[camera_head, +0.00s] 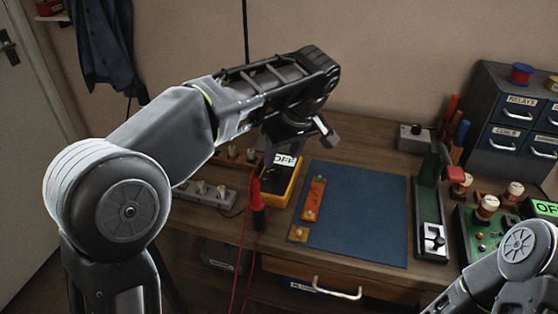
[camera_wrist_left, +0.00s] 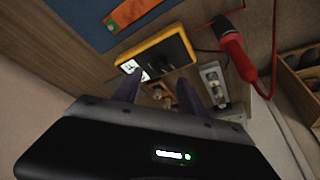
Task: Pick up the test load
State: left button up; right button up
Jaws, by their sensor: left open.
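No object is labelled as the test load, and I cannot tell for sure which one it is. In the left wrist view, the open fingers (camera_wrist_left: 158,94) point toward small pale-topped pieces (camera_wrist_left: 158,90) on a wooden rack behind the meter (camera_wrist_left: 157,54). In the head view, the arm partly hides this rack (camera_head: 232,152). My right arm shows at the lower right, but its gripper is out of view.
A red probe (camera_head: 257,196) with its cable stands beside the meter. A socket strip (camera_head: 205,192) lies to the left. The blue mat (camera_head: 360,215) bears an orange strip (camera_head: 314,198). A green stand (camera_head: 429,210), a grey knob box (camera_head: 413,138) and labelled drawers (camera_head: 510,120) stand right.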

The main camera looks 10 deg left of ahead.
aim_at(183, 186)
jog(key=k+l, duration=0.25)
jog(key=k, duration=0.2)
jog(key=k+l, duration=0.25)
jog(key=k, duration=0.25)
